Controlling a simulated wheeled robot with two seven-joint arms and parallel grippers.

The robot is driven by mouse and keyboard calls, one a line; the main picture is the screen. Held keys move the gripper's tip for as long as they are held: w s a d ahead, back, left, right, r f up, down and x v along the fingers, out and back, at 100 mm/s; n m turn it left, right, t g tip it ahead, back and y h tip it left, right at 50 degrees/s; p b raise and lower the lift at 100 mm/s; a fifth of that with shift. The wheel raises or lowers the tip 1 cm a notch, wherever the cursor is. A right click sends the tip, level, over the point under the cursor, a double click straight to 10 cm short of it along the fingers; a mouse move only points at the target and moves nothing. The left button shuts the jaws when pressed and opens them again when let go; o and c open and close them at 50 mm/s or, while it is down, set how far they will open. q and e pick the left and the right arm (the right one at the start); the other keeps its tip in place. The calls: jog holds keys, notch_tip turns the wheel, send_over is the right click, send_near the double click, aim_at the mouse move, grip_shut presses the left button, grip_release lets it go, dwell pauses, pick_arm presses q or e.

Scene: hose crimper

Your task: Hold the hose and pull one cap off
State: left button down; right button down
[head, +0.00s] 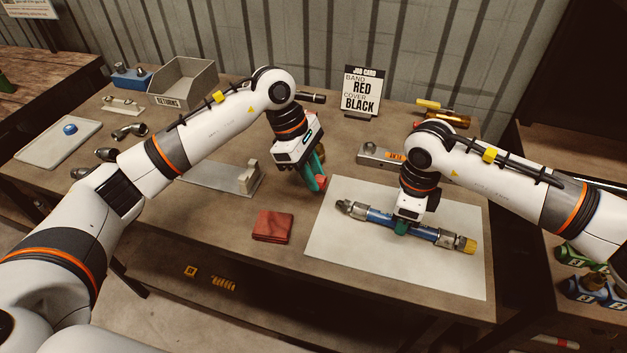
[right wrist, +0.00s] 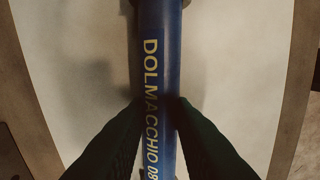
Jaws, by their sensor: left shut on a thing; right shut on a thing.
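The blue hose (head: 378,216) lies across the white mat (head: 335,258), with metal fittings at both ends. Its right end carries a yellow cap (head: 469,246); its left end shows bare metal. My right gripper (head: 401,229) is shut around the hose's middle. In the right wrist view, the dark fingers close on both sides of the lettered hose (right wrist: 160,45). My left gripper (head: 318,178) is shut on a small red cap (head: 321,184), held above the table left of the mat and apart from the hose.
A grey returns bin (head: 184,80), a pale tray (head: 58,142) and loose fittings (head: 130,130) are at the left. A job card (head: 361,91) stands at the back.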

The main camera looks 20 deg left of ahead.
jog(key=c, duration=1.2)
grip_release()
jog(key=shift+o, duration=0.2)
